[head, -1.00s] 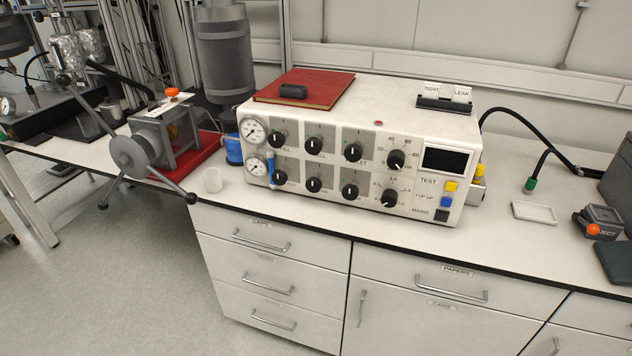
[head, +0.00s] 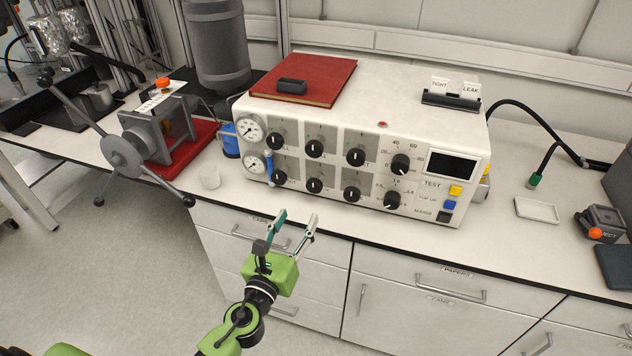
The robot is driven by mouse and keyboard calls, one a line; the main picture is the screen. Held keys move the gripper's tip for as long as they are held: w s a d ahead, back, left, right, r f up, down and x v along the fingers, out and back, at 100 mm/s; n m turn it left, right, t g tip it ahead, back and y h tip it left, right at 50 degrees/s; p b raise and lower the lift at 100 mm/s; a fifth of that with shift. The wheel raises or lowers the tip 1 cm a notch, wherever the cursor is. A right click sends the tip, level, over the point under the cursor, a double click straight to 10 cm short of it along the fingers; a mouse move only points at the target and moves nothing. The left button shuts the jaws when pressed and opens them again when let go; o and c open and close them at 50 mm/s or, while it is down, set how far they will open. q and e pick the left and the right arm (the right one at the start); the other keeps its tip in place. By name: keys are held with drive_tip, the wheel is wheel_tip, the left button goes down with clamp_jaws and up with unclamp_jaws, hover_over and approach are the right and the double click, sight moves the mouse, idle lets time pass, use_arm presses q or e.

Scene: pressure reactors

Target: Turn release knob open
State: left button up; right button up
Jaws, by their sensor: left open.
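The white control box (head: 440,118) stands on the bench with two rows of small black knobs on its sloped front. The top row has a left knob (head: 274,140), a middle knob (head: 314,149) and a right knob (head: 355,157). The lower row has a left knob (head: 279,177), a middle knob (head: 314,185) and a right knob (head: 351,196). Their labels are too small to read, so I cannot tell which is the release knob. My left gripper (head: 297,218) is open and empty, in front of the bench edge below the lower knobs, apart from the box. My right gripper is not in view.
Two larger dials, upper (head: 400,164) and lower (head: 392,199), sit right of the small knobs. Gauges are at the box's left. A small white cup (head: 209,177) and a spoked handwheel (head: 123,158) stand left. A red book (head: 305,78) lies on top. Drawers are below.

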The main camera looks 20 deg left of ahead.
sight(313, 188)
use_arm(q)
drive_tip(key=w, duration=1.3)
drive_tip(key=shift+d+f, duration=0.1)
drive_tip(key=shift+d, duration=0.1)
drive_tip(key=c, duration=1.1)
